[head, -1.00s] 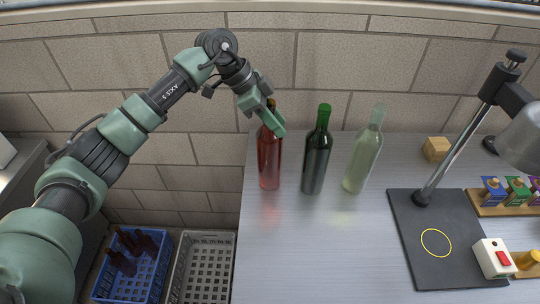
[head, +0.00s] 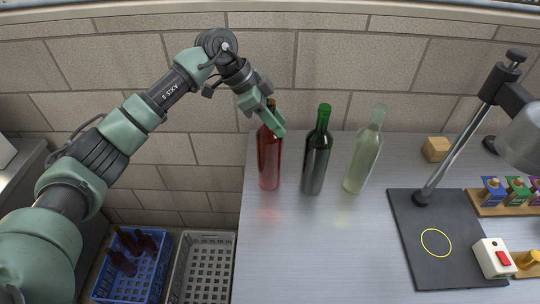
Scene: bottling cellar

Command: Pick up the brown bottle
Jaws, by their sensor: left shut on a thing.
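The brown bottle (head: 269,160), reddish-brown and see-through, stands upright at the far left of the metal table. My left gripper (head: 271,118) comes from above left and is shut on this bottle at its neck. The fingers hide most of the neck; a dark top shows between them. The bottle's base appears to be at the table surface; I cannot tell whether it touches. My right gripper is not in view.
A dark green bottle (head: 316,155) stands close on the right, then a pale clear bottle (head: 363,158). A wooden block (head: 436,149) and a lamp (head: 462,130) are further right. A blue crate (head: 105,284) with brown bottles and a grey crate (head: 203,238) sit below left.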

